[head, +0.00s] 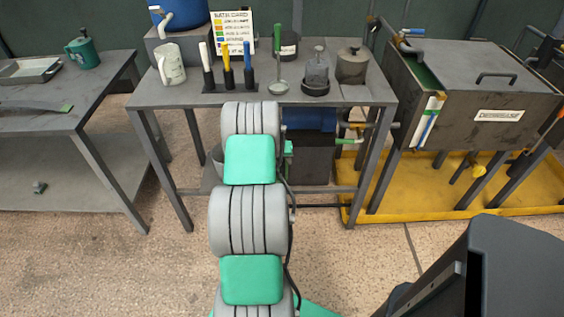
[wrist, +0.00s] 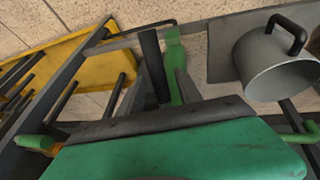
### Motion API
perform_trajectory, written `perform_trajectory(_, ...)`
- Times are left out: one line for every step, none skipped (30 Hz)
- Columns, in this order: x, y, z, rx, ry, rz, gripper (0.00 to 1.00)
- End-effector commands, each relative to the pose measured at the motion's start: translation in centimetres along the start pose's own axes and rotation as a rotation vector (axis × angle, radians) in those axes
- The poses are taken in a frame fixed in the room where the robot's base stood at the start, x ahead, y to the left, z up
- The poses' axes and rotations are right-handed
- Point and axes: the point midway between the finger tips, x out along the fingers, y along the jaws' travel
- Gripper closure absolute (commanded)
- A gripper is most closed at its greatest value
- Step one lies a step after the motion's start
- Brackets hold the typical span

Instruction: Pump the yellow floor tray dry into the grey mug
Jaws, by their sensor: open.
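The yellow floor tray (head: 440,202) lies on the floor at right, under a grey tank; any liquid in it cannot be made out. It also shows at upper left in the wrist view (wrist: 70,57). A grey mug (wrist: 270,68) with a dark handle is at upper right in the wrist view; it seems to be the grey shape (head: 216,158) partly behind my arm on the bench's lower shelf. My gripper (wrist: 167,62) is open, with what seem dark fingers beside a green upright bar (wrist: 174,50); whether they touch is unclear. My arm hides the gripper in the head view.
The bench (head: 160,98) bears a speckled pale mug (head: 170,65), coloured handles, a ladle and pots. Under it are a blue drum (head: 310,118) and a pipe with a green handle (head: 348,141). Bench legs crowd the gripper.

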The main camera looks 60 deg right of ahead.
Motion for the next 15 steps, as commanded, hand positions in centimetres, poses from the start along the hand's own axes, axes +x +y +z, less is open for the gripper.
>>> perform_trajectory(0.43,0.00,0.01,0.000,0.000,0.000,0.59)
perform_trajectory(0.57,-0.01,-0.01,0.000,0.000,0.000,0.59)
perform_trajectory(0.65,-0.01,-0.04,0.000,0.001,0.000,0.59)
perform_trajectory(0.67,-0.01,-0.06,0.000,0.001,0.000,0.59)
perform_trajectory(0.66,-0.01,-0.07,0.000,0.001,0.000,0.59)
perform_trajectory(0.64,-0.01,-0.07,0.000,0.001,0.000,0.59)
perform_trajectory(0.64,-0.01,-0.06,0.000,0.001,0.000,0.59)
perform_trajectory(0.63,-0.02,-0.05,0.000,0.001,0.000,0.59)
perform_trajectory(0.63,-0.01,-0.04,0.000,0.001,0.000,0.59)
perform_trajectory(0.63,-0.02,-0.04,0.000,0.001,0.000,0.61)
perform_trajectory(0.62,-0.02,-0.03,0.000,0.001,0.000,0.63)
perform_trajectory(0.62,-0.02,-0.03,0.000,0.000,0.000,0.67)
perform_trajectory(0.62,-0.02,-0.03,0.000,0.000,0.000,0.69)
perform_trajectory(0.62,-0.02,-0.02,0.000,0.000,0.000,0.72)
perform_trajectory(0.61,-0.02,-0.02,0.000,0.000,0.000,0.75)
